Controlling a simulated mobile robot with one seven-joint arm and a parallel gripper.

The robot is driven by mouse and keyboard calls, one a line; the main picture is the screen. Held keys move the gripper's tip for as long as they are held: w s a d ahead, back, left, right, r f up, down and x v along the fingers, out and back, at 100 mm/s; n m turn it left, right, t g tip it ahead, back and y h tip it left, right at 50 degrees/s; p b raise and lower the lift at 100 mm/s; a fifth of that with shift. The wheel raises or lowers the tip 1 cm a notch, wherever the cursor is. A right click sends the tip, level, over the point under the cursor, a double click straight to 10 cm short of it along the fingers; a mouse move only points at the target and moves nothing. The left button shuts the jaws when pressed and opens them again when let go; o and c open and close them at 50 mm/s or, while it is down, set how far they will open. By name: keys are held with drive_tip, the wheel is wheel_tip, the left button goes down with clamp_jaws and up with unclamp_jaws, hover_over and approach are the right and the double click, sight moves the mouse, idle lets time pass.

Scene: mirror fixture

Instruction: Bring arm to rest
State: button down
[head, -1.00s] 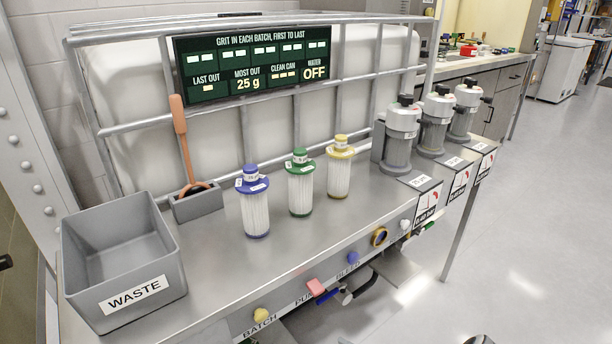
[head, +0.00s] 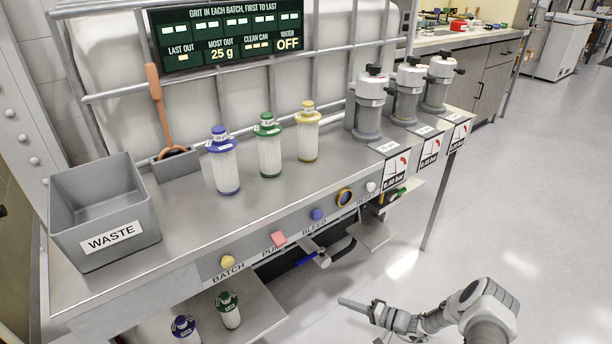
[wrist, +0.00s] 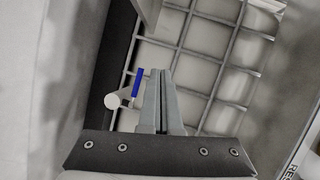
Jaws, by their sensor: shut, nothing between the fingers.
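My gripper (head: 352,303) shows in the head view at the bottom right, in front of the bench and clear of it. Its fingers point left, towards the bench. In the wrist view my gripper (wrist: 162,80) has its two fingers together with nothing between them. A blue-handled valve (wrist: 135,85) shows beyond the fingers, left of them; in the head view the blue handle (head: 306,259) is under the bench's front edge. My arm (head: 478,305) is bent in the lower right corner.
The steel bench (head: 200,215) carries a grey waste bin (head: 110,240), blue, green and yellow-capped filters (head: 270,155) and three grey canisters (head: 408,95). More filters (head: 228,312) stand on a lower shelf. Gauges (head: 396,165) hang at the bench's right front. Open floor (head: 530,200) lies to the right.

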drive_tip(key=s+a+r+n+g+h, duration=0.1)
drive_tip(key=s+r+n+g+h, duration=0.2)
drive_tip(key=r, duration=1.5)
drive_tip(key=s+a+r+n+g+h, duration=0.1)
drive_tip(key=a+r+n+g+h, duration=0.3)
drive_tip(key=r, duration=1.3)
drive_tip(key=s+d+r+m+h, duration=0.1)
drive_tip(key=s+d+r+h, duration=0.2)
drive_tip(key=s+r, duration=0.95)
drive_tip(key=s+d+r+m+t+h, duration=0.1)
drive_tip(key=s+d+r+t+h, duration=0.15)
drive_tip(key=s, duration=0.45)
drive_tip(key=s+d+r+m+t+h, duration=0.1)
drive_tip(key=s+r+t, duration=0.1)
drive_tip(key=s+r, duration=0.3)
wheel_tip(320, 180, up, 27)
drive_tip(key=s+p, duration=0.1)
drive_tip(key=p, duration=2.7)
drive_tip(key=shift+a+r+p, duration=0.15)
drive_tip(key=shift+r+p, duration=0.05)
drive_tip(key=shift+p, duration=0.1)
